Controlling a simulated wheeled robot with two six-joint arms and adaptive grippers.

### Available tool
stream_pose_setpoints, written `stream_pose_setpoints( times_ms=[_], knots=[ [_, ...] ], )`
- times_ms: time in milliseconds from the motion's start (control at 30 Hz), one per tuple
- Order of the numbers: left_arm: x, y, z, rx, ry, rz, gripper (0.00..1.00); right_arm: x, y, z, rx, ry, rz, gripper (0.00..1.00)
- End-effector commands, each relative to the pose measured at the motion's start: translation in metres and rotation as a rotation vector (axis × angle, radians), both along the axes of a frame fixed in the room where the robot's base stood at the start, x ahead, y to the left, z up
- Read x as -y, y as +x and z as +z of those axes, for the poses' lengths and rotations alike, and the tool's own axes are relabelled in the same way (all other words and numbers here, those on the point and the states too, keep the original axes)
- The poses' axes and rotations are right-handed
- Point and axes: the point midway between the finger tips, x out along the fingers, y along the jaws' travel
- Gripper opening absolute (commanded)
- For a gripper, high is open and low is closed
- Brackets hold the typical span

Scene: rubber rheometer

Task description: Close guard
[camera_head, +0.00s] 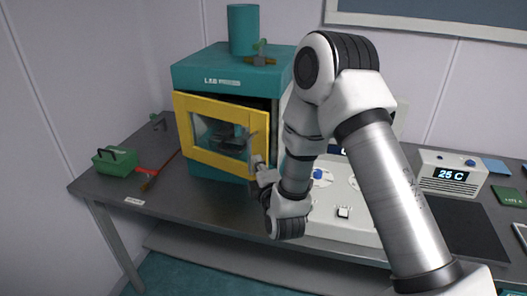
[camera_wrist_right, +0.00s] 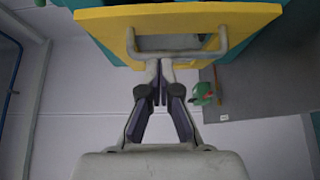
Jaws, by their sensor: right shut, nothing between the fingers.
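The guard (camera_head: 222,160) is a yellow-framed door with a clear window on the front of the teal machine (camera_head: 235,62). It stands slightly ajar, with a dark gap along its top right. In the right wrist view the guard (camera_wrist_right: 240,18) crosses the top, with a grey bar handle (camera_wrist_right: 178,53) on it. My right gripper (camera_head: 257,161) is at the right edge of the guard, by the handle. In the wrist view its fingers (camera_wrist_right: 158,82) are shut and empty, just below the handle; whether they touch it I cannot tell. My left gripper is not in view.
A green box (camera_head: 115,163) and a red-handled brush (camera_head: 150,182) lie on the dark bench (camera_head: 170,212) at left. A white control console (camera_head: 345,195) stands right of the machine, partly behind my right arm. A temperature display unit (camera_head: 450,173) is further right.

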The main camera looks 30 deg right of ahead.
Motion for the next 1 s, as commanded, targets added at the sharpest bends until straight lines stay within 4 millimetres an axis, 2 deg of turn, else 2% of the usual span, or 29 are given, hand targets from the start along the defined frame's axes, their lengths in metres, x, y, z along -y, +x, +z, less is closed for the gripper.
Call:
stream_pose_setpoints(
  times_ms=[100, 300, 767, 867, 1000],
  knots=[
    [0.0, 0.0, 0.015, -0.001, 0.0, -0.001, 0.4, 0.011, 0.022, 0.005, 0.001, 0.002, -0.002, 0.0],
    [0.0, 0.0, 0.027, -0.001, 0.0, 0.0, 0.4, 0.037, 0.034, 0.002, -0.001, 0.001, -0.001, 0.0],
    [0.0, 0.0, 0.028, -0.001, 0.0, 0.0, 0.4, 0.044, 0.038, 0.0, 0.001, 0.002, 0.0, 0.0],
    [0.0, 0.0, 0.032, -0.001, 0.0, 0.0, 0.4, 0.057, 0.044, 0.002, 0.002, 0.005, -0.002, 0.0],
    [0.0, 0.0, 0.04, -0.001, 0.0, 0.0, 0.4, 0.087, 0.059, 0.002, 0.003, 0.004, -0.004, 0.0]
  ],
)
